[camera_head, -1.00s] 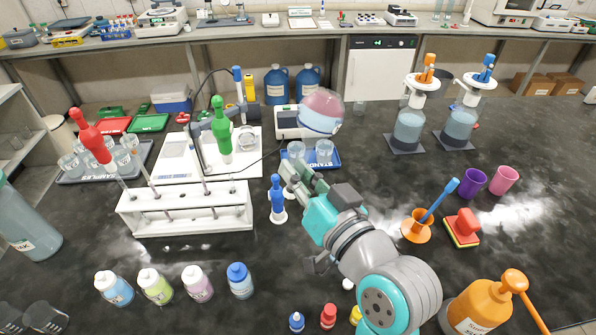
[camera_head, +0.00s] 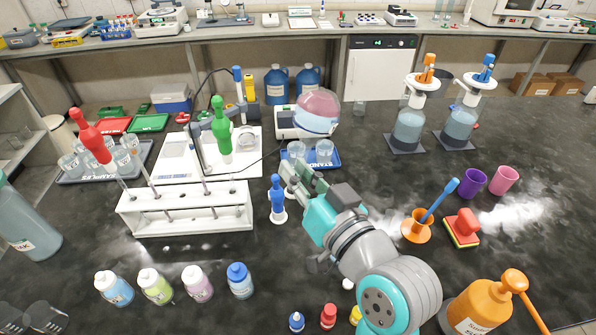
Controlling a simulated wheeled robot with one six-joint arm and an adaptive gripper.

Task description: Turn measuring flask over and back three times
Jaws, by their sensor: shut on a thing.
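Two beakers on a blue tray (camera_head: 335,163) stand just behind my gripper. A blue-topped dropper (camera_head: 277,195) and a white pipette rack (camera_head: 185,215) are close on the left.

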